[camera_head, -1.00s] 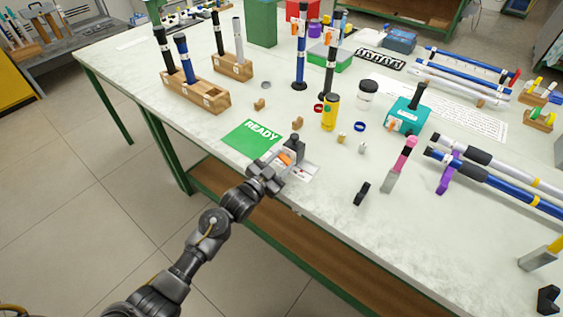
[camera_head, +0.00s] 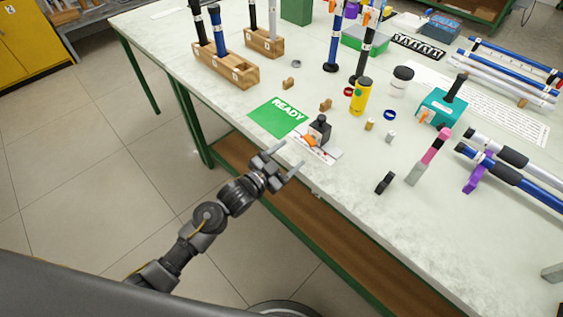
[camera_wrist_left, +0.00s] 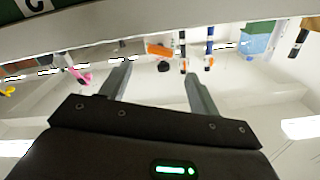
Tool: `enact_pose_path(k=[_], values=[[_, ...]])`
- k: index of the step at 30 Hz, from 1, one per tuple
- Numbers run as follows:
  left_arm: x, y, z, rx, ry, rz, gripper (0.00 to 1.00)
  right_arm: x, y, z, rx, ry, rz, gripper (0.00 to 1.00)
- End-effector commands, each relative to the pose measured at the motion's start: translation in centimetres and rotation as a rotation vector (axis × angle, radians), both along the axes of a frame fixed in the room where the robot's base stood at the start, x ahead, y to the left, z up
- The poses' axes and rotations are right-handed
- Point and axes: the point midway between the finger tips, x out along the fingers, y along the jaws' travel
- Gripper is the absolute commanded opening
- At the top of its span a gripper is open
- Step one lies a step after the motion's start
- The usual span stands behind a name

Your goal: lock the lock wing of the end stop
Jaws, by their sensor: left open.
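The end stop (camera_head: 320,128) is a small black block with a knob on top. It stands on a pale plate with red marks (camera_head: 329,154) near the table's front edge, beside the green READY card. Its orange lock wing (camera_head: 309,141) shows low on the side facing my left gripper; I cannot tell its exact angle. My left gripper (camera_head: 281,163) is open and empty at the front edge, to the lower left of the end stop and apart from it. Its spread fingers (camera_wrist_left: 157,74) also show in the left wrist view, with nothing between them. My right gripper is not in view.
The green READY card (camera_head: 279,117) lies left of the end stop. A yellow cylinder (camera_head: 361,97), a black clip (camera_head: 385,182) and a pink-and-grey rod (camera_head: 430,157) stand or lie to the right. Wooden rod racks (camera_head: 226,69) are at the back left.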

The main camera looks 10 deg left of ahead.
Motion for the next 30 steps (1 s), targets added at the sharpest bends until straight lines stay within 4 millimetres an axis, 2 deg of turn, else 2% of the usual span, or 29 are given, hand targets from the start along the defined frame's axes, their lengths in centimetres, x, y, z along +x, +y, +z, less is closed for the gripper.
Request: enact_pose_path(k=[3, 6, 17, 20, 23, 25, 26, 27, 28, 29, 30], values=[[-1.5, 1.1, -0.2, 0.001, 0.001, -0.001, 0.62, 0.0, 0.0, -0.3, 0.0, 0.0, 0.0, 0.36], [-2.2, 1.6, -0.1, -0.001, 0.001, -0.001, 0.62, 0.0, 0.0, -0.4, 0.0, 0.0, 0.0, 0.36], [-2.7, 1.9, 0.0, -0.001, 0.001, -0.001, 0.62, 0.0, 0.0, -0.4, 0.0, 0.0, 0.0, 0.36], [-2.6, 2.1, -0.7, 0.002, 0.014, 0.006, 0.49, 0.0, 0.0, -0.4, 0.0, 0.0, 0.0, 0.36], [-2.5, 3.0, -4.3, 0.014, 0.091, 0.041, 0.36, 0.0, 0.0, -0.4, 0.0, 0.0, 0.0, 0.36], [-2.9, 4.5, -9.3, 0.032, 0.196, 0.089, 0.32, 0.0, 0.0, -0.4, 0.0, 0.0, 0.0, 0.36], [-3.2, 5.3, -12.0, 0.042, 0.253, 0.117, 0.32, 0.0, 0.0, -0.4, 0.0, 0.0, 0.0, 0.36], [-4.2, 6.6, -16.0, 0.057, 0.339, 0.155, 0.32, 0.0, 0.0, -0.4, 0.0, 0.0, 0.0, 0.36], [-5.3, 7.6, -19.3, 0.069, 0.409, 0.186, 0.32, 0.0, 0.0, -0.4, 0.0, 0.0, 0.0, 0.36], [-6.7, 8.7, -22.6, 0.083, 0.481, 0.22, 0.32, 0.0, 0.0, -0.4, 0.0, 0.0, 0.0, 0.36], [-9.0, 10.2, -26.9, 0.103, 0.578, 0.263, 0.32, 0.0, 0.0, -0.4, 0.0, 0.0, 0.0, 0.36]])
